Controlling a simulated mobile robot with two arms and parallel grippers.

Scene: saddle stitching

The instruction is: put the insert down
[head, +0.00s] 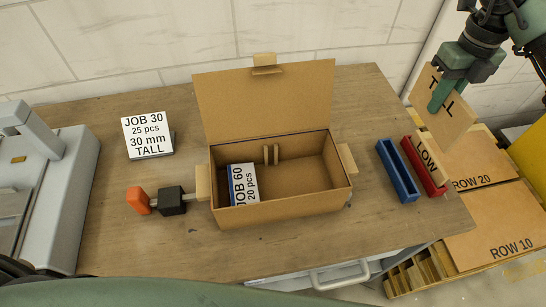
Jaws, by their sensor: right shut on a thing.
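My right gripper (440,98) is at the upper right, shut on a tan insert (457,118) marked TALL. The insert is tilted and held in the air beyond the table's right side, close to the LOW label. A finger covers part of its lettering. An open cardboard box (281,207) stands mid-table with its lid raised at the back. Inside it, a stack marked JOB 60, 20 pcs (243,186) lies at the left, and small tan pieces (271,155) stand near the back wall. My left gripper is not in view.
A job card (147,134) reads JOB 30, 25 pcs, 30 mm TALL. Blue (398,171) and red (421,168) trays sit at the table's right, a LOW label (427,156) at the red one. An orange-and-black tool (171,200) lies left of the box. ROW 20 (482,172) and ROW 10 (500,233) boards lie right.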

